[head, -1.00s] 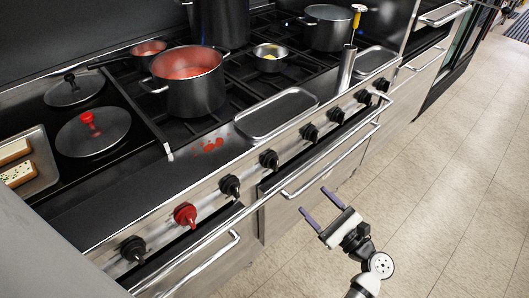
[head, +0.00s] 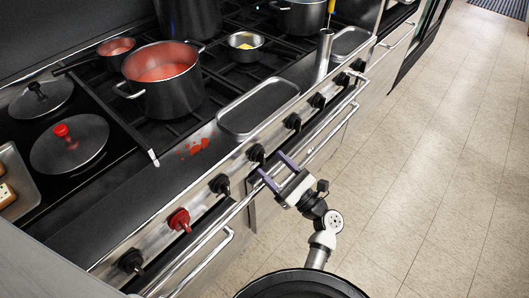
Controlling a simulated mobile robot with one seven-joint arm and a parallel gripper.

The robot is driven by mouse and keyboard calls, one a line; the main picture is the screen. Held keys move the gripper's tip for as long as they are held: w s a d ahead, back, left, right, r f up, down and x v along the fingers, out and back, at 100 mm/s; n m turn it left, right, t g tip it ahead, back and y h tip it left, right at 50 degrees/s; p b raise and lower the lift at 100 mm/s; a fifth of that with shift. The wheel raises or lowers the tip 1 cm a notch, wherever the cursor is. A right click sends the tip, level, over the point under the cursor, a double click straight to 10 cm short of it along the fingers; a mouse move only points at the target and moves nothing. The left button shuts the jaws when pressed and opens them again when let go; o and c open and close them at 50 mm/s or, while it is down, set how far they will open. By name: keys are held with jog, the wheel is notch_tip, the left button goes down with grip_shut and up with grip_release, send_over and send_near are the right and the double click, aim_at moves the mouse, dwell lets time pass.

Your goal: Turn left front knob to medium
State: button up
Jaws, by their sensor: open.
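A row of knobs runs along the stove's front panel (head: 205,200). At the left end are a black knob (head: 131,261), a red knob (head: 179,219) and another black knob (head: 220,184). A further black knob (head: 257,153) sits near my fingers, and several more follow to the right. No label shows which one is the left front knob, and the knob marks are too small to read. My gripper (head: 273,164) is open and empty, its two purple fingers pointing at the panel beside the fourth knob from the left. I cannot tell if it touches the rail.
A towel-bar handle (head: 325,140) runs along the stove front under the knobs. A pot of red sauce (head: 165,80), a small bowl (head: 245,45) and an empty tray (head: 258,107) are on top. A red spill (head: 194,147) lies behind the knobs. The floor (head: 430,150) at right is clear.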

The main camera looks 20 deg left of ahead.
aim_at(265, 157)
jog(key=shift+p+x, duration=0.4)
jog(key=shift+x, duration=1.6)
jog(key=shift+c, duration=0.4)
jog(key=c, duration=0.9)
